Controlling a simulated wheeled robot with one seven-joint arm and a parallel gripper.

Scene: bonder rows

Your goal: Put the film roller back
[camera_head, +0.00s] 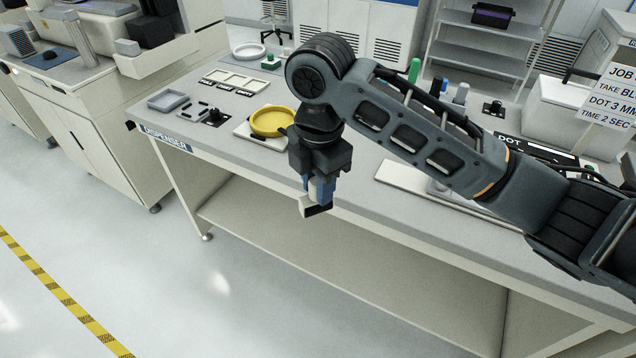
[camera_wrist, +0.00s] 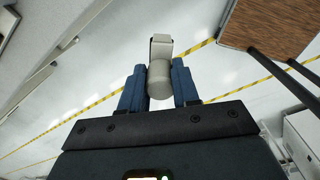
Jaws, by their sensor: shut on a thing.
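My gripper (camera_head: 319,190) hangs in front of the front edge of the dispenser bench (camera_head: 225,163), a little below the bench top, over the open floor. Its blue fingers are shut on a pale grey piece, which I take to be the film roller (camera_head: 311,207); part of it looks dark in the head view. In the wrist view, my gripper (camera_wrist: 160,85) has the roller (camera_wrist: 160,50) between its two fingers, a rounded part at the fingertips and a squarer end beyond. The hidden side of the roller cannot be seen.
On the bench stand a yellow round dish (camera_head: 270,121) on a white plate, a grey tray (camera_head: 168,100), a frame with openings (camera_head: 235,82) and a green bottle (camera_head: 414,70). A white flat board (camera_head: 405,178) lies under my arm. A job sign (camera_head: 612,90) stands right.

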